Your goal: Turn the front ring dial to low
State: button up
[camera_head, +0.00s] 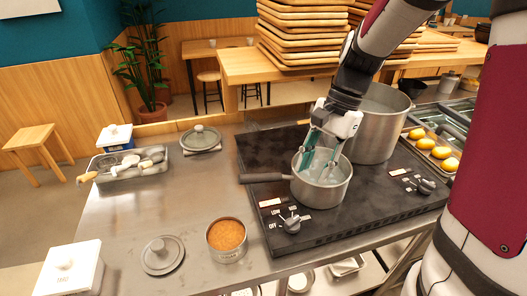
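A dark cooktop (224,152) carries two dark dials. One dial (291,224) sits at the front left, with OFF, LOW and MID marks around it and a small white and red label behind. The other dial (426,186) is at the right, beside a similar label. Which dial is the front ring's is not readable, and neither pointer setting is clear. My gripper (320,169) points down over the small pot (328,194), with its teal fingers spread apart, reaching over or into the pot opening. It is above and behind the front-left dial, apart from it.
The small pot's handle (264,178) points left. A large pot (378,135) stands behind it. A can of orange beans (227,238), a lid (162,255) and a white box (72,270) stand at the front left. Open counter lies left of the cooktop.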

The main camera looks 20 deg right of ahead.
aim_at(294, 220)
jog(key=shift+m, duration=0.7)
jog(key=x, duration=1)
jog(key=d+x, duration=0.1)
jog(key=x, duration=0.4)
jog(key=shift+w+d+f+p, duration=0.1)
jog(key=shift+w+f+p, duration=0.2)
jog(key=shift+w, duration=0.1)
jog(key=shift+g+y, duration=0.3)
grip_shut()
